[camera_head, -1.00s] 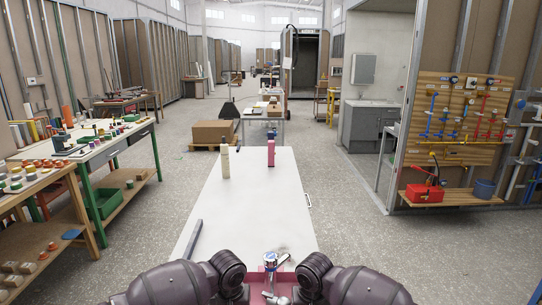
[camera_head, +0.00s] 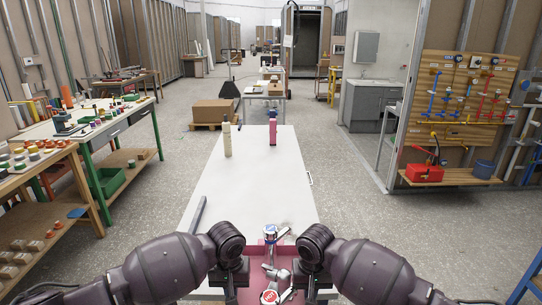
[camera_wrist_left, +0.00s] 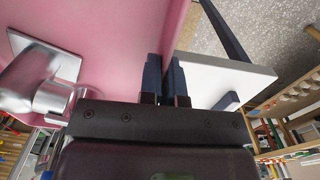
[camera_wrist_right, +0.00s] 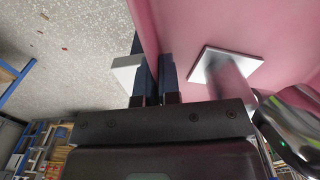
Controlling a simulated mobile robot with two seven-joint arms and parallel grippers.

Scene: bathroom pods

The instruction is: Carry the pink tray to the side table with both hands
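The pink tray (camera_head: 256,296) is at the bottom of the head view, by the near end of a long white table (camera_head: 250,190). It holds chrome faucet parts (camera_head: 270,240). My left gripper (camera_head: 229,290) is shut on the tray's left wall; the fingers (camera_wrist_left: 165,80) straddle the pink wall in the left wrist view. My right gripper (camera_head: 313,290) is shut on the right wall, its fingers (camera_wrist_right: 154,80) on either side of it. Whether the tray touches the white table is hidden. I cannot tell which table is the side table.
A cream bottle (camera_head: 227,140), a pink bottle (camera_head: 273,130) and a grey bar (camera_head: 198,214) are on the white table. Workbenches (camera_head: 95,130) line the left. A tool board (camera_head: 462,98) and shelf (camera_head: 455,176) stand at right. Floor is open on both sides.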

